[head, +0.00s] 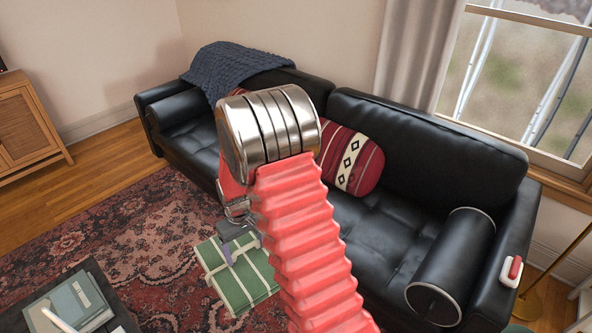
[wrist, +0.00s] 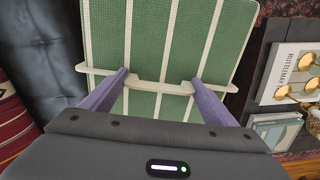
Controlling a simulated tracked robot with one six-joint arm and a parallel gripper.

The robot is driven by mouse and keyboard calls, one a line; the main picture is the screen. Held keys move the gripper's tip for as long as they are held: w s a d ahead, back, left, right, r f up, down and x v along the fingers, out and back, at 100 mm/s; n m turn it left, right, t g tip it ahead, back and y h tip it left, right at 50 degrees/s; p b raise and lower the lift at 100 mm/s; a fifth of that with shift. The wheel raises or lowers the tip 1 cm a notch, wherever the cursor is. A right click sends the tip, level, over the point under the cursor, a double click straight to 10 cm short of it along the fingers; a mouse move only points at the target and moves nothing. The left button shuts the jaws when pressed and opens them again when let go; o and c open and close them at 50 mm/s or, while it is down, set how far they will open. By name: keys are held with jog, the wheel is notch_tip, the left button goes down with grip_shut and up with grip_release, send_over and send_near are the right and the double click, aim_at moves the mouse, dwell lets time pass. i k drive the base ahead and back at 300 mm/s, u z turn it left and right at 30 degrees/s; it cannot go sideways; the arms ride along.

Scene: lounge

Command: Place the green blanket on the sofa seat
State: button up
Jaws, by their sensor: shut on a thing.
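The green blanket (head: 238,281) is a folded, flat bundle with cream stripes. It shows in the head view in front of the sofa, over the rug, and fills the upper middle of the wrist view (wrist: 172,40). The black leather sofa seat (head: 375,228) is to the right of and behind the blanket in the head view. My arm hides part of the seat and part of the blanket.
A red patterned cushion (head: 352,163) leans on the sofa back. A navy knit throw (head: 235,68) hangs over the back left. Black bolsters (head: 452,263) lie at the ends. A dark table with books (head: 72,305) stands lower left.

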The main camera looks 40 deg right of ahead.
aim_at(361, 236)
jog(key=z, duration=0.4)
jog(key=i, duration=1.4)
jog(key=z, duration=0.05)
